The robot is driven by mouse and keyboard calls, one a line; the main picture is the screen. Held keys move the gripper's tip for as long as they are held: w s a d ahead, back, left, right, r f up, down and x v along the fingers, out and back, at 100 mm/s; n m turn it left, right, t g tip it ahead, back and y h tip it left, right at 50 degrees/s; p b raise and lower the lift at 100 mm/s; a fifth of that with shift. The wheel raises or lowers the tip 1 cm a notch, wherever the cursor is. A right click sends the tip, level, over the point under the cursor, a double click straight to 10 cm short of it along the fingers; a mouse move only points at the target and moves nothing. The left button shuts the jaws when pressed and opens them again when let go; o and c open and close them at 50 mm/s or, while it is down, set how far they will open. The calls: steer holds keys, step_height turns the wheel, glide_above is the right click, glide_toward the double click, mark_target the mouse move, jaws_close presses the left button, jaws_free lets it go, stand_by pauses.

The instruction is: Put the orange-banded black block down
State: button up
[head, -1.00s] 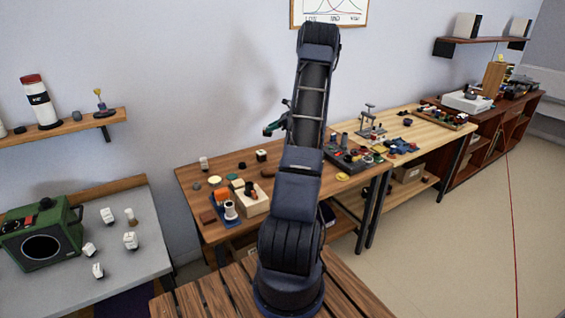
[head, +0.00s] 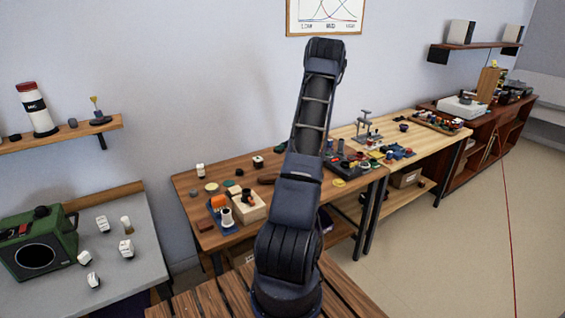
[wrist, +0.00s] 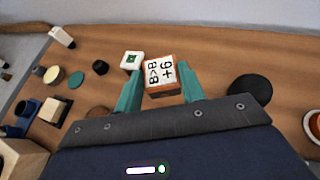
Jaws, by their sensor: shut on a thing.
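My gripper (wrist: 161,78) shows in the wrist view, its two teal fingers on either side of a block and shut on it. This orange-banded black block (wrist: 160,74) shows a white face with black marks and an orange edge. Below it lies the brown wooden table (wrist: 225,60); I cannot tell whether the block touches it. In the head view my arm hides the gripper and the held block. The same wooden table (head: 185,184) stands at the middle there.
In the wrist view a white-topped block with a green mark (wrist: 132,60) lies just left of the held block. A black disc (wrist: 250,90) lies to the right. A small black piece (wrist: 100,67), a green disc (wrist: 76,80) and a blue tray (wrist: 50,111) are farther left.

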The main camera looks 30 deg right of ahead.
step_height(320, 180, down, 9)
stand_by(0.5)
steer(key=o, duration=1)
steer(key=shift+f, duration=0.1)
